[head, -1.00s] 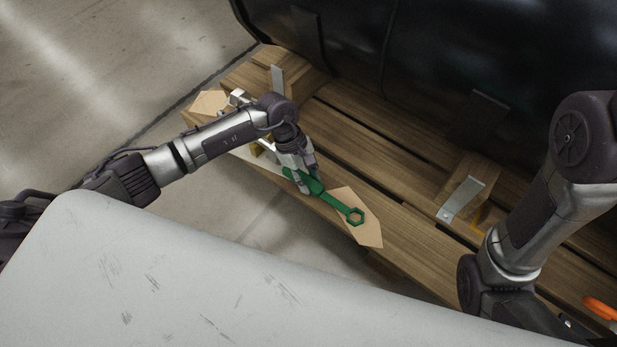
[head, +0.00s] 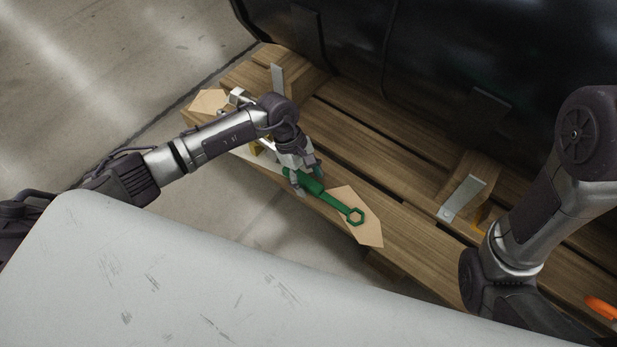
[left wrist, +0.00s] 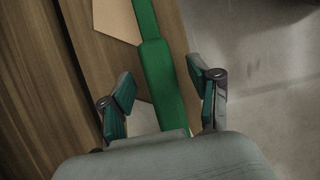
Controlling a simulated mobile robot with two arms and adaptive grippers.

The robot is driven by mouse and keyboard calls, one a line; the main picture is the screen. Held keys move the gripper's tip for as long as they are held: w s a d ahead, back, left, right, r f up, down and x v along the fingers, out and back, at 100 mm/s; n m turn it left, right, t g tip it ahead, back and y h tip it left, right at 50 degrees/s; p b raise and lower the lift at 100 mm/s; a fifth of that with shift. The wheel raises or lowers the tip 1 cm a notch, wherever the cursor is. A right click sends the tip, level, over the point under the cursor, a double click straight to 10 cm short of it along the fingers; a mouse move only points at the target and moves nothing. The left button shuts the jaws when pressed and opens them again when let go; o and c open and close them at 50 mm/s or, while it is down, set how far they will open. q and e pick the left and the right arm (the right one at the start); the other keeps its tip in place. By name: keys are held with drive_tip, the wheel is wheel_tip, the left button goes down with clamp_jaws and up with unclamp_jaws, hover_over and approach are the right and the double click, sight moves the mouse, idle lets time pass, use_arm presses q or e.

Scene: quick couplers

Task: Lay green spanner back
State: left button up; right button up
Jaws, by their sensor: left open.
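The green spanner (head: 333,200) lies on the wooden slats, its ring end over a tan hexagonal patch (head: 367,226). My left gripper (head: 307,188) is open at the spanner's handle end. In the left wrist view the green handle (left wrist: 161,75) runs between the two spread fingers (left wrist: 163,100), with a gap on each side. The handle's near end is hidden behind the gripper body. My right arm shows at the right of the head view, but its gripper is out of frame.
A large black rounded tank (head: 450,60) stands behind the slatted wooden pallet (head: 410,245). Metal brackets (head: 462,197) rise from wooden blocks. An orange item (head: 601,307) lies at the lower right. Concrete floor is open at the left.

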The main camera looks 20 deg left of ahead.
use_arm(q)
drive_tip(key=v, duration=1.2)
drive_tip(key=shift+d, duration=0.1)
